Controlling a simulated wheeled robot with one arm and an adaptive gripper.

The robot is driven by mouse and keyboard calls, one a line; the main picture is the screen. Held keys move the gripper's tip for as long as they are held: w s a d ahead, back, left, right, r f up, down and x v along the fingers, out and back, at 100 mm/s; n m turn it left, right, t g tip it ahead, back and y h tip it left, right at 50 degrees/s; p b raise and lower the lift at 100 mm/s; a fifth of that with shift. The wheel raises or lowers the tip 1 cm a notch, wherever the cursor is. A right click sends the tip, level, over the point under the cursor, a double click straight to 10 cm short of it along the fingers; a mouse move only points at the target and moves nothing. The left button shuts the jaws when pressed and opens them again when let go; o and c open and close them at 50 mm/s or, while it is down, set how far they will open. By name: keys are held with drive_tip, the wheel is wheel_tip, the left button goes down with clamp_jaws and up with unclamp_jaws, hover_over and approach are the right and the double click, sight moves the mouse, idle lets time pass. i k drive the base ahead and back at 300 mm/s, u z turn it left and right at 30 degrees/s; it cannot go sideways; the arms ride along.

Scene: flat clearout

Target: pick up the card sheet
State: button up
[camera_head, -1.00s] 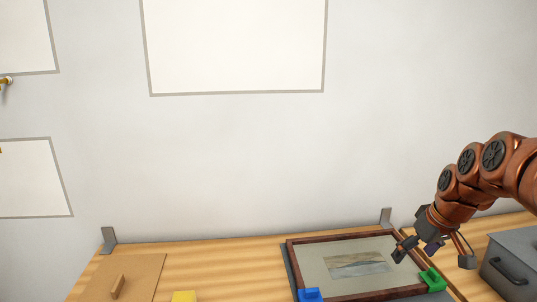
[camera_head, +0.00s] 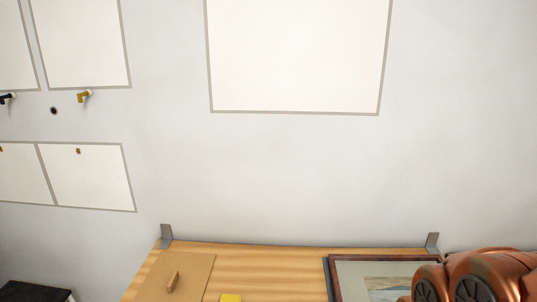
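A flat tan sheet (camera_head: 196,270), which looks like card, lies on the left part of the wooden table, with a small wooden block or handle (camera_head: 173,282) on it. Its lower edge is cut off by the picture. A framed picture (camera_head: 345,284) with a dark red-brown frame lies at the right of the table, partly hidden by my copper-coloured arm. My gripper is out of view, so its fingers and anything in them cannot be seen.
A yellow block (camera_head: 231,298) sits at the bottom edge, between sheet and frame. Grey brackets (camera_head: 166,236) and (camera_head: 432,243) stand at the table's back edge by the wall. Bare wooden tabletop (camera_head: 275,268) shows between sheet and frame. A dark stool-like object (camera_head: 35,292) is at lower left.

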sight(175, 276)
drive_tip(key=u, duration=1.85)
drive_tip(key=k, duration=1.3)
drive_tip(key=u, duration=1.05)
drive_tip(key=i, duration=1.05)
drive_tip(key=u, duration=0.35)
drive_tip(key=i, duration=1.6)
drive_tip(key=z, duration=1)
drive_tip(key=i, duration=0.85)
drive_tip(key=z, duration=1.35)
drive_tip(key=i, duration=0.35)
drive_tip(key=z, duration=0.3)
